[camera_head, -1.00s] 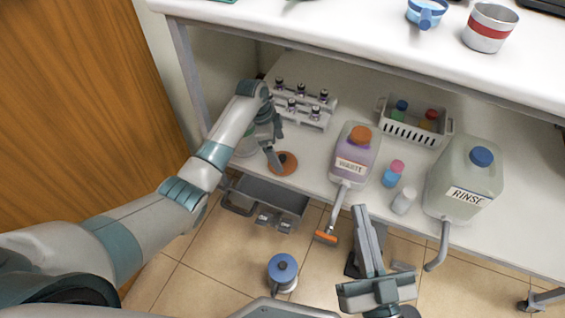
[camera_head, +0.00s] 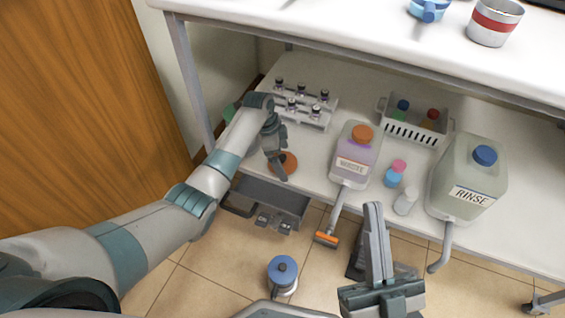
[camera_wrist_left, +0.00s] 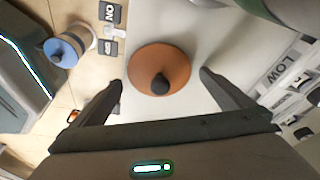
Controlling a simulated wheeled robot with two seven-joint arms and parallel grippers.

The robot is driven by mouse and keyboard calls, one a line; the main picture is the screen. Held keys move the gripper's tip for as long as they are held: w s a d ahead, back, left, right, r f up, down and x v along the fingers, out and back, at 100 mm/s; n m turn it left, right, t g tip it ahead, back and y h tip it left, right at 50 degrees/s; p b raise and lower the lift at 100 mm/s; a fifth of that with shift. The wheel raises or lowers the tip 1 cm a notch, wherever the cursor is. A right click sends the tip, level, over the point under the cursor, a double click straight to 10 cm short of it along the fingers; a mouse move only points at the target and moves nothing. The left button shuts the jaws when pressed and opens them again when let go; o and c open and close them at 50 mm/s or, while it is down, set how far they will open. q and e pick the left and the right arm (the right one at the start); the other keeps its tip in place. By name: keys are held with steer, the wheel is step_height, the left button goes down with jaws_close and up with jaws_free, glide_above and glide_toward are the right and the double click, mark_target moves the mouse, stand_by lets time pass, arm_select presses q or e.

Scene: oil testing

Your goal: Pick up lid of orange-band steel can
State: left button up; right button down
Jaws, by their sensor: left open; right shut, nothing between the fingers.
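The orange lid (camera_head: 289,163) is a flat orange-brown disc with a dark round knob, lying on the lower shelf. In the left wrist view the lid (camera_wrist_left: 160,70) lies between and beyond the two fingertips. My left gripper (camera_head: 276,165) is open above it, partly covering it in the head view; the wrist view shows its fingers (camera_wrist_left: 162,82) on either side, apart from the lid. My right gripper (camera_head: 376,215) is shut and empty, low in front of the shelf. I cannot make out an orange-banded can; a red-banded metal cup (camera_head: 494,22) stands on the upper table.
A WASTE jug (camera_head: 355,155) with an orange cap stands right of the lid, near small bottles and a RINSE jug (camera_head: 466,180). A vial rack (camera_head: 303,112) is behind. A blue-lidded can (camera_head: 283,271) stands on the floor. The upper tabletop (camera_head: 330,30) overhangs the shelf.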

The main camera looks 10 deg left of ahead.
mark_target(283, 156)
arm_select(q)
steer(key=c, duration=1.1)
steer(key=shift+r, duration=0.15)
steer(key=shift+r, duration=0.25)
step_height(283, 156, up, 8)
steer(key=p, duration=0.3)
steer(key=shift+r, duration=0.65)
arm_select(e)
steer(key=w+f+g+h, duration=0.1)
steer(key=w+f+g, duration=0.3)
steer(key=f, duration=0.5)
steer(key=shift+f+g+h, duration=0.4)
steer(key=shift+g, duration=0.8)
arm_select(q)
steer(key=shift+s+f, duration=0.1)
steer(key=shift+s, duration=0.05)
arm_select(e)
steer(key=shift+s, duration=0.15)
